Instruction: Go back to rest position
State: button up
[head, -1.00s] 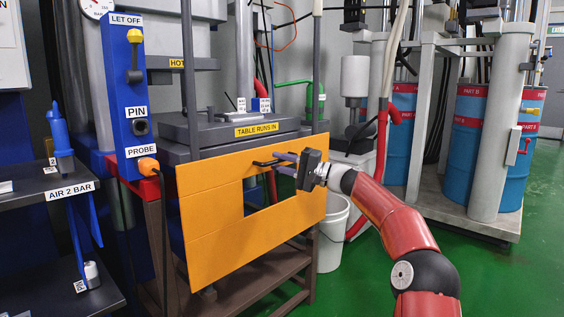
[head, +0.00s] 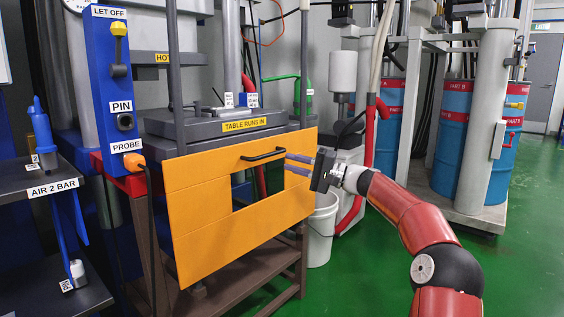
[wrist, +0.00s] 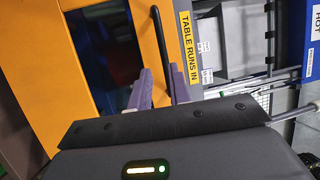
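The orange guard panel (head: 205,195) with a window stands upright in front of the press in the head view. Its black bar handle (head: 265,154) is near the top edge, and it also shows in the wrist view (wrist: 160,32). My gripper (head: 286,163) is just right of the handle, fingers pointing at the panel. The two purple fingers are apart with nothing between them. In the wrist view my gripper (wrist: 160,76) has its fingertips near the handle's lower end. The handle looks free of the fingers.
A "TABLE RUNS IN" ledge (head: 245,124) is behind the panel. A blue control post (head: 122,90) and dark shelves (head: 45,183) stand left. A white bucket (head: 320,232) is below my arm. Blue drums (head: 452,130) stand at back right. Green floor (head: 530,210) is clear at right.

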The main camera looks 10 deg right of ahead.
jog(key=shift+s+d, duration=0.2)
jog(key=s+a+f+n+g+h+p, duration=0.35)
jog(key=s+a+g+h+p, duration=0.35)
jog(key=s+a, duration=0.9)
jog(key=s+d+f+h+p, duration=0.1)
jog(key=s+d+f+h, duration=0.1)
jog(key=s, duration=0.7)
jog(key=s+d+f+n+t+h+p, duration=0.1)
jog(key=s+d+h, duration=0.3)
jog(key=s, duration=0.6)
jog(key=s+d+f+n+t+h+p, duration=0.1)
jog(key=s+d+f+h, duration=0.2)
jog(key=s, duration=0.7)
jog(key=shift+f+h+p, duration=0.2)
jog(key=shift+h+p, duration=0.15)
jog(key=shift+h, duration=0.25)
